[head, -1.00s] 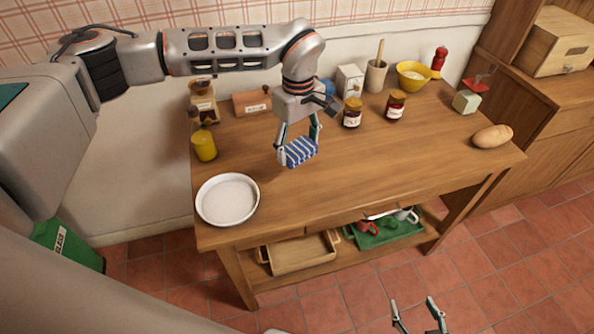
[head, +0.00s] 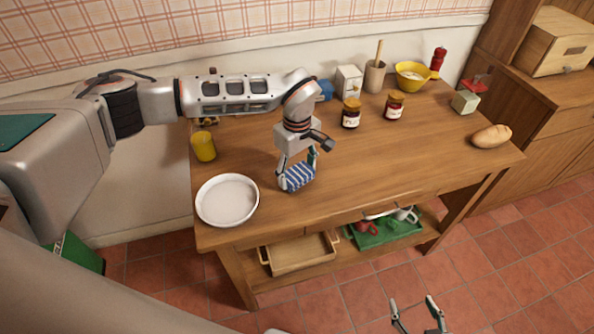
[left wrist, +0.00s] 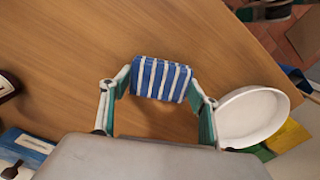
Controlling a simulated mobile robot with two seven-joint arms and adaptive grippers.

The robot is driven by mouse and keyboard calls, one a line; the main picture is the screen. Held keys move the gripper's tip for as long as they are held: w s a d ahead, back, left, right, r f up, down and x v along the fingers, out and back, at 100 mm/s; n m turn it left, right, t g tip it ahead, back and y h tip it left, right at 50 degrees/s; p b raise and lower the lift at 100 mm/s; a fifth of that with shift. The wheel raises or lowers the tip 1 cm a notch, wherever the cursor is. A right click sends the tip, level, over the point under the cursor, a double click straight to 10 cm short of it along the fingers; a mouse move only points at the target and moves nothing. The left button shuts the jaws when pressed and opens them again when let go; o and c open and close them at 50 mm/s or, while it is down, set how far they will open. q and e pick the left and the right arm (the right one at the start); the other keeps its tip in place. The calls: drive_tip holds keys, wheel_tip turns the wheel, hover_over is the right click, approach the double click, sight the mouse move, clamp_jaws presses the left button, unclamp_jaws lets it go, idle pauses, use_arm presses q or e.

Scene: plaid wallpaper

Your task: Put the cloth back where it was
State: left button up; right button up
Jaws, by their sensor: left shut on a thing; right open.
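The cloth (head: 299,177) is a folded blue and white striped bundle. It also shows in the left wrist view (left wrist: 160,79), between the fingertips. My left gripper (head: 298,174) is shut on the cloth over the front left part of the wooden table (head: 400,165). I cannot tell whether the cloth touches the tabletop. My right gripper (head: 418,318) is open and empty, low at the bottom edge of the head view, in front of the table.
A white round dish (head: 227,200) lies left of the cloth, with a yellow cup (head: 203,146) behind it. Two jars (head: 351,114) (head: 395,106) stand farther back. A bread loaf (head: 492,136) lies at the right. The table's middle is clear.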

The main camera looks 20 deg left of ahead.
sight(297, 173)
use_arm(q)
drive_tip(key=shift+f, duration=0.1)
drive_tip(key=o, duration=1)
wheel_tip(297, 173, up, 12)
drive_tip(key=shift+r, duration=0.15)
